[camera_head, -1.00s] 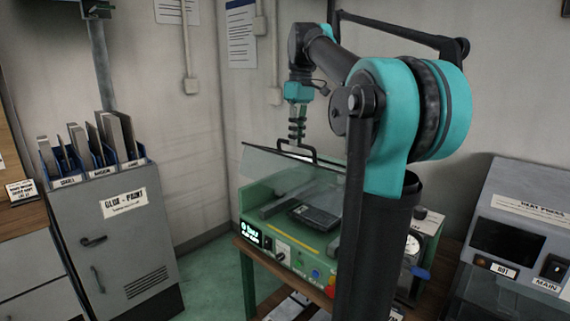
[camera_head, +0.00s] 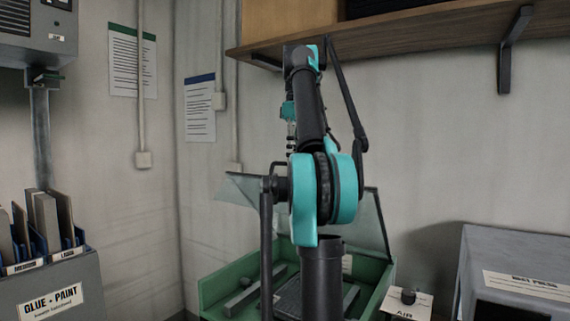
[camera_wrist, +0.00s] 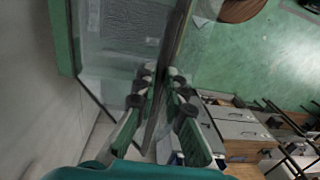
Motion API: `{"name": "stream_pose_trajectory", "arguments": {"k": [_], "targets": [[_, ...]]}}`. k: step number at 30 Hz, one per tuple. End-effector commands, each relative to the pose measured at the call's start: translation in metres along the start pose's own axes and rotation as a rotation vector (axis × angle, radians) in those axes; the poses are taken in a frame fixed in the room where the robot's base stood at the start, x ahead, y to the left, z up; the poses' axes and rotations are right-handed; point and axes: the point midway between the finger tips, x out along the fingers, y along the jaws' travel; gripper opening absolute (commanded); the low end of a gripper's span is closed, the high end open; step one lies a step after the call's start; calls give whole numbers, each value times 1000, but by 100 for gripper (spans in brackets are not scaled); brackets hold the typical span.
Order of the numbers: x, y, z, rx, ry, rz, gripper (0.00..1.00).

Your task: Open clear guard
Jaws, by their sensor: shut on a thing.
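The clear guard (camera_head: 372,218) is a see-through panel on the green machine (camera_head: 378,290). It stands steeply raised above the machine's open bed, and my arm covers its middle in the head view. Its dark handle (camera_head: 277,166) shows beside my arm at the panel's upper edge. My gripper (camera_head: 290,150) is at that handle, partly hidden by my arm. In the wrist view my gripper (camera_wrist: 160,85) is shut, its padded fingers on both sides of a dark bar at the guard's edge. The clear panel (camera_wrist: 130,35) extends above it there.
A wooden shelf (camera_head: 420,35) juts from the wall above and behind my arm. A grey glue-paint cabinet (camera_head: 85,295) with panels in slots stands at left. A grey heat press (camera_head: 530,270) stands at right. Wall conduits run behind.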

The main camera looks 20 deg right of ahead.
Motion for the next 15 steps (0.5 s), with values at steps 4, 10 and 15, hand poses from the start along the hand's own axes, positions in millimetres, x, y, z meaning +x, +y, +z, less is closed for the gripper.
{"name": "stream_pose_trajectory", "arguments": {"k": [4,10,15], "targets": [[-5,24,4,9,-3,24,0],[-13,33,7,9,-3,24,0],[-17,38,8,9,-3,24,0]]}}
